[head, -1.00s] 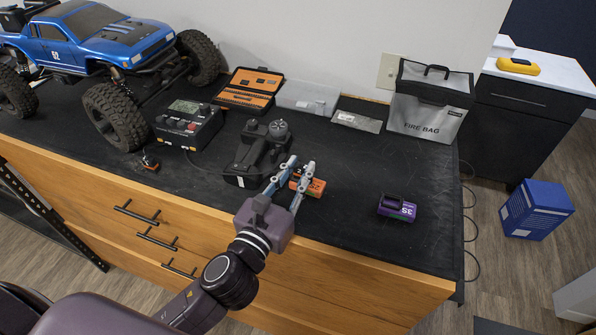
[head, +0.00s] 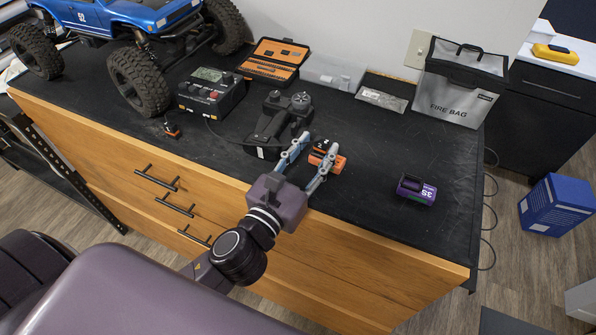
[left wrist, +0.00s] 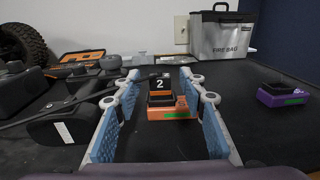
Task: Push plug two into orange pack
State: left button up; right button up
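The orange pack (head: 337,165) lies on the black bench mat, near its front edge. Plug two (head: 320,148), black with a white 2 and an orange band, stands upright at the pack. In the left wrist view plug two (left wrist: 160,85) appears over the top of the orange pack (left wrist: 172,113); how deep it sits I cannot tell. My left gripper (head: 316,146) is open, its fingers apart at either side of the plug and pack. In the left wrist view gaps show between both fingers and the plug. My right gripper is not in view.
A black transmitter (head: 278,122) stands close left of my gripper. A purple pack (head: 415,190) lies to the right, with clear mat between. Behind are a charger (head: 211,95), an orange tool case (head: 273,62) and a fire bag (head: 460,85). A blue truck (head: 130,20) is at left.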

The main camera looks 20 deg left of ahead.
pick_arm(q)
jog(key=s, duration=0.2)
jog(key=s+b, duration=0.1)
jog(key=s, duration=0.2)
jog(key=s+a+b, duration=0.1)
jog(key=s, duration=0.1)
jog(key=shift+s+f, duration=0.15)
jog(key=shift+s, duration=0.1)
jog(key=shift+s+a+r+p, duration=0.1)
jog(key=shift+s+r+p, duration=0.15)
jog(key=shift+s+p, duration=0.15)
jog(key=shift+s+f+p, duration=0.1)
jog(key=shift+s+p, duration=0.25)
jog(key=shift+s, duration=0.7)
